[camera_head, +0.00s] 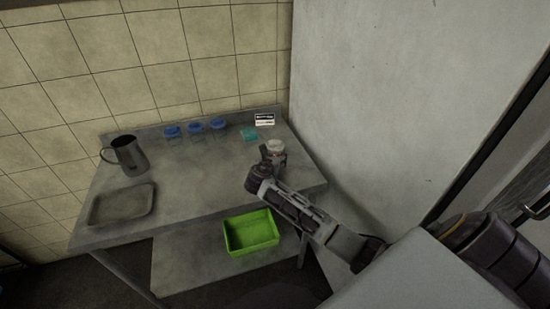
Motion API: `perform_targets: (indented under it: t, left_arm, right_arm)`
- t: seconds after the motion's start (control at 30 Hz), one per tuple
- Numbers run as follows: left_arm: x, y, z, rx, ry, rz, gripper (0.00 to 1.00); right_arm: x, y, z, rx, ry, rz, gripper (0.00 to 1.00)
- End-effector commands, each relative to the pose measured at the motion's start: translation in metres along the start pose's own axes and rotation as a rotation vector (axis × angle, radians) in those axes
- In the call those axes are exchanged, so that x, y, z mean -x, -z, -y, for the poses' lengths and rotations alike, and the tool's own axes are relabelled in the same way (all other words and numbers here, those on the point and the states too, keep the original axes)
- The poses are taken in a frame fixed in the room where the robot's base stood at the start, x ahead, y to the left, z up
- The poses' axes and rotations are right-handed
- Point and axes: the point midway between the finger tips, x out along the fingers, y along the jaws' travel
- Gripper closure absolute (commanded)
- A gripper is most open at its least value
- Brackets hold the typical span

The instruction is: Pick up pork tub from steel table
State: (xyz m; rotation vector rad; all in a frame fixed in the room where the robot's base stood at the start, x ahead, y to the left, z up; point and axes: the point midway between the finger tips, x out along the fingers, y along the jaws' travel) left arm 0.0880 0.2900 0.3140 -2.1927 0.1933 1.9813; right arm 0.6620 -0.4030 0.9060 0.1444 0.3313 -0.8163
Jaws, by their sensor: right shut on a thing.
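The pork tub (275,146) shows as a small pale round tub at the right end of the steel table (210,180). My right gripper (273,158) reaches in from the lower right and is shut on the tub. The fingers hide much of the tub's lower part, and I cannot tell whether it touches the tabletop. No label can be read on it. My left gripper is not in view.
A metal jug (128,155) and a grey tray (121,204) stand at the table's left. Blue-lidded containers (195,130), a teal item (248,133) and a small sign (264,119) line the back. A green bin (251,232) sits on the lower shelf. A pale wall (400,100) bounds the right.

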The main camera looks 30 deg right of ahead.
Motion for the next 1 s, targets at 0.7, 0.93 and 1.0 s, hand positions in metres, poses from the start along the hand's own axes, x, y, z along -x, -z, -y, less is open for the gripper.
perform_targets:
  t: [0.7, 0.93, 1.0]
  left_arm:
    - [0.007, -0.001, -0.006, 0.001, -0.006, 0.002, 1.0]
    - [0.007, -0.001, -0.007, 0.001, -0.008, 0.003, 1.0]
    - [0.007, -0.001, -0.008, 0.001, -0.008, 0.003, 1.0]
  right_arm:
    - [0.029, -0.084, 0.0, -0.003, -0.001, 0.005, 0.81]
    - [0.033, -0.092, 0.0, -0.001, 0.0, 0.004, 0.81]
    - [0.033, -0.092, 0.0, -0.001, 0.0, 0.004, 0.81]
